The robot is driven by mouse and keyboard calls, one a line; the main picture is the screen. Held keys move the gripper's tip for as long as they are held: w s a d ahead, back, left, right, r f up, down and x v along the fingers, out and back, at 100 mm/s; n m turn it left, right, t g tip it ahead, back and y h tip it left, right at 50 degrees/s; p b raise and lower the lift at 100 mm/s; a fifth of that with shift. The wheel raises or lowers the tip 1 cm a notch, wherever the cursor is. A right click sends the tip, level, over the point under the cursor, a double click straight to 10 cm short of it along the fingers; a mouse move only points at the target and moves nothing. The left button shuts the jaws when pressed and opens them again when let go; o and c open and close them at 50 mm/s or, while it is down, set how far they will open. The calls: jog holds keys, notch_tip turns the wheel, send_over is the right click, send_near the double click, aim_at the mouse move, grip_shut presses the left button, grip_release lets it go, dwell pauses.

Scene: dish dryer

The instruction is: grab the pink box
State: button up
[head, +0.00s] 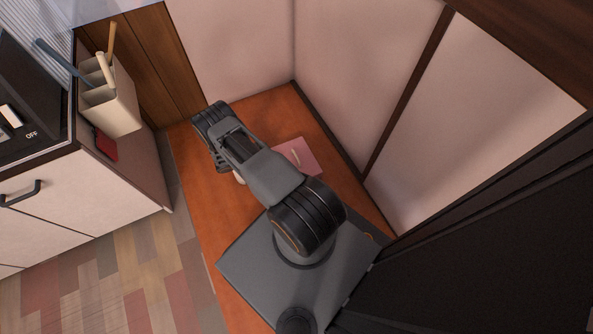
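A flat pink square item (302,153), which looks like the pink box, lies on the orange-brown wooden surface near the back corner.
Pale wall panels rise behind and right of the wooden surface (205,205). A dark tall panel (480,250) stands at right. At left, a white cabinet (60,215) carries a beige utensil holder (115,108) and a small red item (106,145). The surface's left part is clear.

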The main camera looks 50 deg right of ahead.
aim_at(296, 156)
jog(key=x, duration=0.3)
jog(key=f+b+x, duration=0.1)
jog(key=x, duration=0.1)
jog(key=a+f+b+x, duration=0.1)
jog(key=x, duration=0.2)
jog(key=shift+s+d+f, duration=0.1)
jog(key=shift+s+d, duration=0.1)
jog(key=shift+d, duration=0.1)
jog(key=shift+b+x, duration=0.35)
jog(key=shift+x, duration=0.45)
jog(key=b+x, duration=0.2)
jog(key=x, duration=0.2)
jog(key=shift+w, duration=0.15)
jog(key=shift+s+d+f, duration=0.15)
jog(key=shift+s+d, duration=0.05)
jog(key=shift+d, duration=0.3)
jog(key=c, duration=1.3)
